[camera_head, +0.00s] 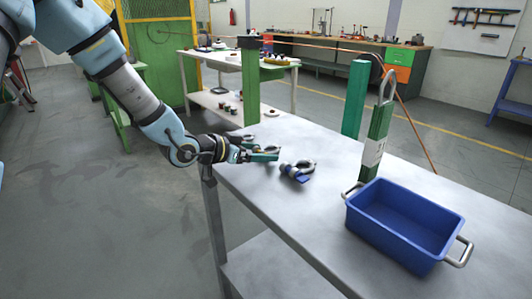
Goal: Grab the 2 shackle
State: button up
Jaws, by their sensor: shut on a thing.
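A shackle (297,171) with a grey bow and a blue part lies on the grey metal table (330,222), just right of my gripper. My gripper (268,153) is low over the table's left end, reaching in from the left. It is shut on a second shackle (272,148), of which only a small grey part shows by the fingertips. The fingers hide most of it, and I cannot tell whether it touches the table.
An empty blue bin (402,262) with metal handles stands on the table's right. Behind it, a green post (376,140) with a metal loop rises near the back edge. Another green post (354,98) stands beyond the table.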

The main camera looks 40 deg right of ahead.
jog(key=c, duration=0.9)
jog(key=shift+r, duration=0.15)
